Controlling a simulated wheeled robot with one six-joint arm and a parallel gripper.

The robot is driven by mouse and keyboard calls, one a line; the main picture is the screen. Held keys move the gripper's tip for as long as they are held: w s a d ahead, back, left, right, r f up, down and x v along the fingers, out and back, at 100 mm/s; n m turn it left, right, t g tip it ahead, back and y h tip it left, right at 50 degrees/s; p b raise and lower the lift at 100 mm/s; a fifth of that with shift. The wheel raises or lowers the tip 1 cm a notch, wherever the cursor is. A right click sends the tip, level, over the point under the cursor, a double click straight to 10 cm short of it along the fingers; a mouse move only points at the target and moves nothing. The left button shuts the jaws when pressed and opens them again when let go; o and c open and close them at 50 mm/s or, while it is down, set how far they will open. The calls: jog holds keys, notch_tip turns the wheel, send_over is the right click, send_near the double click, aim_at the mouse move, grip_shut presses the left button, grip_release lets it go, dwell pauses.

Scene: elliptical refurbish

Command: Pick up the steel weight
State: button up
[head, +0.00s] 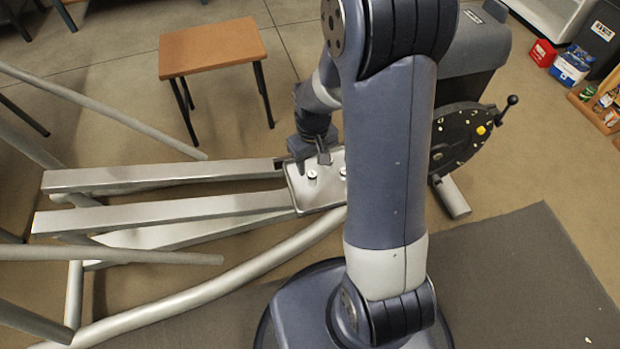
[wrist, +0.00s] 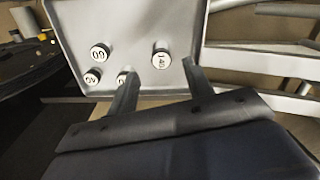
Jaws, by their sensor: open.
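In the wrist view, one steel weight (wrist: 161,55) is beyond the space between the fingertips of my gripper (wrist: 160,78). Another weight (wrist: 100,54) and a smaller one (wrist: 92,77) are to the left. My gripper is open and empty. In the head view my gripper (head: 317,157) is over the tray's far edge; a weight (head: 312,174) shows near it, and my arm covers the tray's right part.
The tray (head: 305,202) sits at the end of silver frame rails (head: 160,175). A black disc with a knobbed lever (head: 462,140) stands right of my arm. A wooden-topped stool (head: 212,46) is behind. Bare floor lies around the stool.

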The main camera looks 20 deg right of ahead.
aim_at(312, 173)
notch_tip(312, 173, down, 5)
jog(key=shift+s+a+f+b, duration=0.1)
jog(key=shift+b, duration=0.9)
jog(key=shift+c, duration=0.3)
grip_shut()
